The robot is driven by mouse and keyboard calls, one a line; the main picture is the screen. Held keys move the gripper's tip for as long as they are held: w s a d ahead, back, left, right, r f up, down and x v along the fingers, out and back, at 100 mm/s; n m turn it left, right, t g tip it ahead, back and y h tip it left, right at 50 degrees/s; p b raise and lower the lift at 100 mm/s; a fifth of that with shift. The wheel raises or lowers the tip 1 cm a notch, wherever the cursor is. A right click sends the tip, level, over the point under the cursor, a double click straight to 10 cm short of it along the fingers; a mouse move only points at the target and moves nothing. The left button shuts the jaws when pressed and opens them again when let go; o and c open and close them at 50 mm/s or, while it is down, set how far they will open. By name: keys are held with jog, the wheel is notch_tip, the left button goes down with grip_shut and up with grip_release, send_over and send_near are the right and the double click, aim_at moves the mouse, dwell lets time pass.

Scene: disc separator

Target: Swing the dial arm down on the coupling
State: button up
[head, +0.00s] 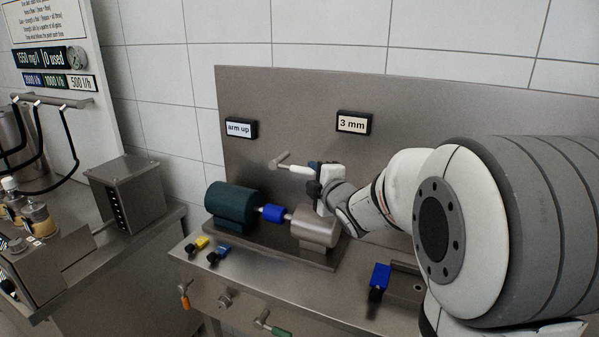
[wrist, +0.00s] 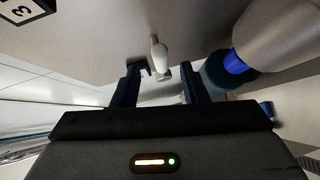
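The dial arm (head: 297,169) is a pale bar with a grey cross-piece, raised in front of the steel back panel. The blue coupling (head: 273,212) sits below it on the shaft between a teal motor (head: 230,203) and a steel cylinder (head: 316,228). My gripper (head: 313,177) is at the right end of the dial arm, above the coupling. In the wrist view my gripper (wrist: 163,72) has its fingers apart, with the pale dial arm (wrist: 158,55) at the gap between the tips. Clear space shows beside it. The blue coupling (wrist: 236,62) is to the right there.
Signs "arm up" (head: 240,128) and "3 mm" (head: 353,122) are on the back panel (head: 300,110). A blue block (head: 380,275) and yellow and blue tags (head: 200,243) lie at the bench front. A steel box (head: 127,192) stands on the left bench.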

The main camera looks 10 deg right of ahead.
aim_at(307, 172)
jog(key=x, duration=0.6)
jog(key=shift+p, duration=0.3)
jog(key=shift+s, duration=0.1)
grip_shut()
